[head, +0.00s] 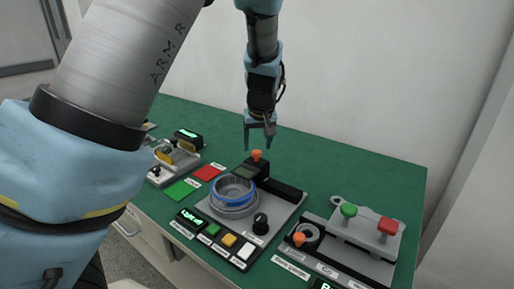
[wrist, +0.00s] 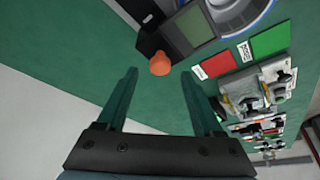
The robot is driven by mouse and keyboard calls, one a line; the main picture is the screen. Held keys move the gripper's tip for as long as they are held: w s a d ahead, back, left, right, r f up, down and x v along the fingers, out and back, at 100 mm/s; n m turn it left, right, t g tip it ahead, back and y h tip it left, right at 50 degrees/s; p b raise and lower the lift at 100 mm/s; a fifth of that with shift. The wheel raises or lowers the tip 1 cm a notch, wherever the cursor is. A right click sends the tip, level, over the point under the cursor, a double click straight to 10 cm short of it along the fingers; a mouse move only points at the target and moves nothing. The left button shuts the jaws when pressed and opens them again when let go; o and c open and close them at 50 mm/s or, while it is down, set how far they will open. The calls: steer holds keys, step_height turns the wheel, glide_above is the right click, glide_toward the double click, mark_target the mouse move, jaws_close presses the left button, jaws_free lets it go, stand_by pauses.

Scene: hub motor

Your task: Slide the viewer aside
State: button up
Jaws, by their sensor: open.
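The viewer (head: 246,173) looks to be the black block with a grey-green screen and an orange knob (head: 257,155). It sits on a black rail at the back of the middle grey panel, next to the round motor housing (head: 233,196) with its blue ring. My gripper (head: 258,142) is open and empty, pointing down just above and behind the knob. In the wrist view the viewer's screen (wrist: 192,28) is at the top, and the knob (wrist: 160,64) shows just beyond and between the fingertips (wrist: 160,74). I cannot tell the exact gap; no contact is visible.
The black rail (head: 283,189) is bare to the viewer's right. A black dial (head: 260,223) and several buttons lie in front. Red (head: 208,173) and green (head: 181,189) pads are at left. A fixture with green and red knobs (head: 365,226) stands at right.

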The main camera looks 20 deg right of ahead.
mark_target(257, 152)
steer(key=shift+x, duration=1.55)
jaws_close()
